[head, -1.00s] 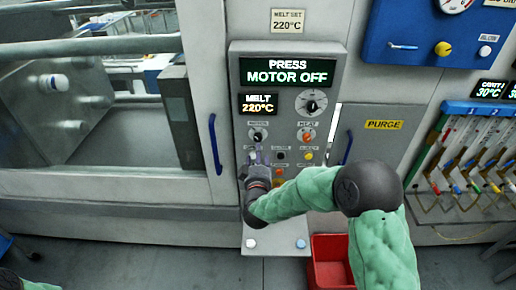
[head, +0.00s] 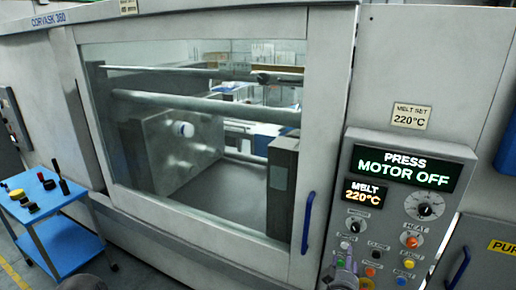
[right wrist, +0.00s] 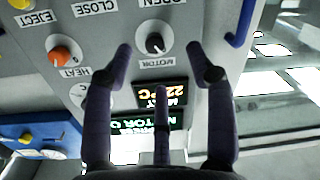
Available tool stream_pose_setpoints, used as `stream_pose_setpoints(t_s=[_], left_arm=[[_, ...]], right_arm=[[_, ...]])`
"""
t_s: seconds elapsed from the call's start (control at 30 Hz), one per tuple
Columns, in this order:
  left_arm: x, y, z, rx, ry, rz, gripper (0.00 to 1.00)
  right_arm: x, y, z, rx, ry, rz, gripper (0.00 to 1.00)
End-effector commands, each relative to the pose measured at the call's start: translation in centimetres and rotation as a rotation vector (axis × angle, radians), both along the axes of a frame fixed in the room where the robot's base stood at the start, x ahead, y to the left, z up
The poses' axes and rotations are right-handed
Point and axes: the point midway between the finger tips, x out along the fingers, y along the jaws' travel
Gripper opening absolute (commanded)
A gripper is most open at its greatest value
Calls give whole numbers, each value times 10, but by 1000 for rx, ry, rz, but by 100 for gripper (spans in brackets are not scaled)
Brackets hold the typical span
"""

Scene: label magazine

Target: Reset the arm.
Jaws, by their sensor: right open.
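The grey control panel (head: 390,200) of the press stands at the right in the head view. Its screen (head: 405,168) reads "PRESS MOTOR OFF", and a smaller screen (head: 365,195) reads "MELT 220°C". My right gripper (head: 345,272) is at the panel's lower left, partly cut off by the bottom edge. In the right wrist view my right gripper (right wrist: 163,62) is open and empty, its fingers spread in front of the panel. The black MOTOR knob (right wrist: 155,43) shows between the fingers; I cannot tell whether they touch it. My left gripper is not in view.
The orange HEAT knob (head: 411,241) and several coloured buttons sit on the panel. A blue door handle (head: 308,222) is left of it, on the windowed guard door (head: 280,255). A blue cart (head: 45,215) with small items stands at the far left.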

Motion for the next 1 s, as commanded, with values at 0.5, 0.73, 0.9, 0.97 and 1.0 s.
stream_pose_setpoints(t_s=[0.5, 0.73, 0.9, 0.97, 1.0], left_arm=[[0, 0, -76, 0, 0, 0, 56], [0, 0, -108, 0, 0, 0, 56], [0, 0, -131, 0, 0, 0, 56], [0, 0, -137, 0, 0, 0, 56], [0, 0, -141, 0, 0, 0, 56]], right_arm=[[-38, 109, -288, 550, 494, 237, 56], [-105, 159, -400, 803, 776, 232, 56], [-169, 192, -466, 967, 995, 183, 56], [-190, 201, -482, 1011, 1063, 162, 56], [-202, 206, -491, 1036, 1103, 147, 56]])
